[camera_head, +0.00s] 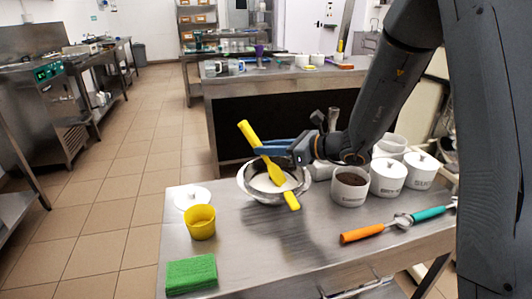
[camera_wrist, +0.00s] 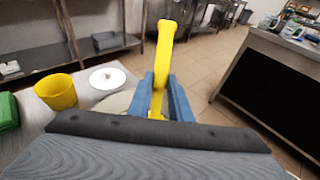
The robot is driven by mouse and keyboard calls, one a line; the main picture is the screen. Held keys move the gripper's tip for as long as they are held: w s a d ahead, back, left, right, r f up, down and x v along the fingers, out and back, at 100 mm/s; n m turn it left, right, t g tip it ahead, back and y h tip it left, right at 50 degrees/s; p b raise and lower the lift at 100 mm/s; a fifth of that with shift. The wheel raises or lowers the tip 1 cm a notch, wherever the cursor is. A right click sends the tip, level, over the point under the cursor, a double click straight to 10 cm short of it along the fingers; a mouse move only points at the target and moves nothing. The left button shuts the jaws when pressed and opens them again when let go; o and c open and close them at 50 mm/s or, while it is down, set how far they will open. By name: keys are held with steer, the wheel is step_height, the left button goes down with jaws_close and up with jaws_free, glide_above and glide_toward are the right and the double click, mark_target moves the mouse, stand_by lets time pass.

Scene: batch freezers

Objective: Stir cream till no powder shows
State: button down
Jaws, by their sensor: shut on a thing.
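A metal bowl (camera_head: 248,186) stands near the far edge of the steel table, with pale, whitish contents (camera_head: 267,183). Whether powder shows on them is too small to tell. My gripper (camera_head: 268,148) is above the bowl, shut on a long yellow tool (camera_head: 249,134), which is tilted, upper end to the left. Its lower yellow end shows against the bowl's near right rim; I cannot tell whether it lies inside or over it. In the wrist view the yellow handle (camera_wrist: 165,45) rises between my blue fingers (camera_wrist: 158,98); the bowl is mostly hidden.
Left on the steel table (camera_head: 240,270) are a yellow cup (camera_head: 201,222), a white lid (camera_head: 192,197) and a green sponge (camera_head: 191,274). Right are white canisters (camera_head: 388,177), an open tub of dark stuff (camera_head: 350,187) and an orange-handled scoop (camera_head: 362,233). The table's front middle is clear.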

steer(key=shift+w+a, duration=0.25)
steer(key=shift+a, duration=0.15)
steer(key=shift+s+d, duration=0.3)
steer(key=shift+s, duration=0.35)
steer(key=shift+s+d, duration=0.3)
steer(key=shift+s, duration=0.3)
steer(key=shift+w+d, duration=0.1)
steer(key=shift+w, duration=0.2)
steer(key=shift+w+a, duration=0.3)
steer(key=shift+w, duration=0.5)
steer(key=shift+w+a+b, duration=0.15)
steer(key=shift+a+b, duration=0.05)
steer(key=shift+a, duration=0.4)
steer(key=shift+w+a+b, duration=0.15)
steer(key=shift+a, duration=0.45)
steer(key=shift+s+d, duration=0.85)
steer(key=shift+s, duration=1.25)
steer(key=shift+w+a+r+p, duration=0.15)
steer(key=shift+w+r+p, duration=0.2)
steer(key=shift+r+p, duration=0.4)
steer(key=shift+w+a+r+p, duration=0.1)
steer(key=shift+w+r+p, duration=0.3)
steer(key=shift+r, duration=0.5)
steer(key=shift+w+a+r+p, duration=0.15)
steer(key=shift+w+r+p, duration=0.15)
steer(key=shift+r+p, duration=0.45)
